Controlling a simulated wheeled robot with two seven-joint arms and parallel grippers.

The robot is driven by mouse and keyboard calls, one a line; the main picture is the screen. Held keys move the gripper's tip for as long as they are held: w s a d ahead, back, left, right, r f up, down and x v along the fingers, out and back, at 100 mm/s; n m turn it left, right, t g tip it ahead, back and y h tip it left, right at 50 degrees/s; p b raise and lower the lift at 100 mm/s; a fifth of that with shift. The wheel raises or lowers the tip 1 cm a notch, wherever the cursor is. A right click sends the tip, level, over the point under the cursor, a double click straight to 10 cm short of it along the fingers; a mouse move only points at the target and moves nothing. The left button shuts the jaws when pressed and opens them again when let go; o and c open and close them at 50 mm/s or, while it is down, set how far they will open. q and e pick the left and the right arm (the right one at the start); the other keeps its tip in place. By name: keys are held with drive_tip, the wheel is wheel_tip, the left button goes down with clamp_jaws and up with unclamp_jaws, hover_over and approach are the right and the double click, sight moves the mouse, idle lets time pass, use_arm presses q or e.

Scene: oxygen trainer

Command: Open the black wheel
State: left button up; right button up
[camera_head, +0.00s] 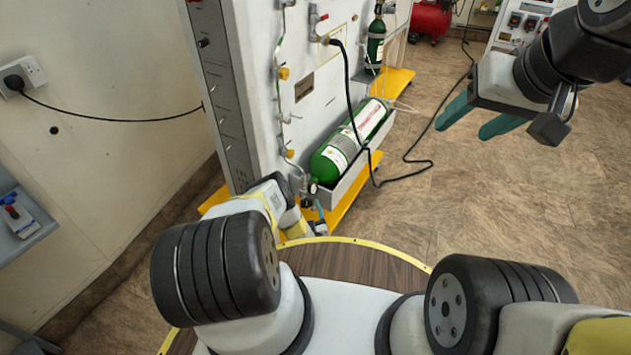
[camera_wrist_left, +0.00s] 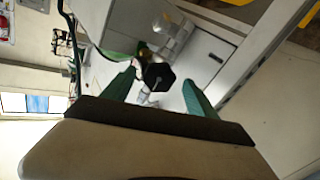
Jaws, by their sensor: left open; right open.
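The black wheel (camera_wrist_left: 158,77) shows in the left wrist view as a dark, many-sided knob on a pale valve fitting. It appears between the two green fingers of my left gripper (camera_wrist_left: 158,90), which is open; I cannot tell whether they touch it. In the head view my left gripper (camera_head: 318,214) is low beside the valve end of the large green cylinder (camera_head: 349,144), mostly hidden by my own arm. The wheel is too small to make out clearly there. My right gripper (camera_head: 463,128) is open and empty, up at the right, away from the panel.
The cylinder lies in a grey tray (camera_head: 350,180) on the white panel (camera_head: 318,90), above a yellow base (camera_head: 345,207). A smaller green cylinder (camera_head: 376,42) stands behind. A black cable (camera_head: 372,165) hangs in front and runs over the floor. Open floor (camera_head: 530,200) lies to the right.

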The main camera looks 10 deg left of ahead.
use_arm(q)
drive_tip(key=shift+x, duration=0.95)
drive_tip(key=shift+d, duration=0.1)
drive_tip(key=shift+c, duration=0.4)
drive_tip(key=c, duration=1.3)
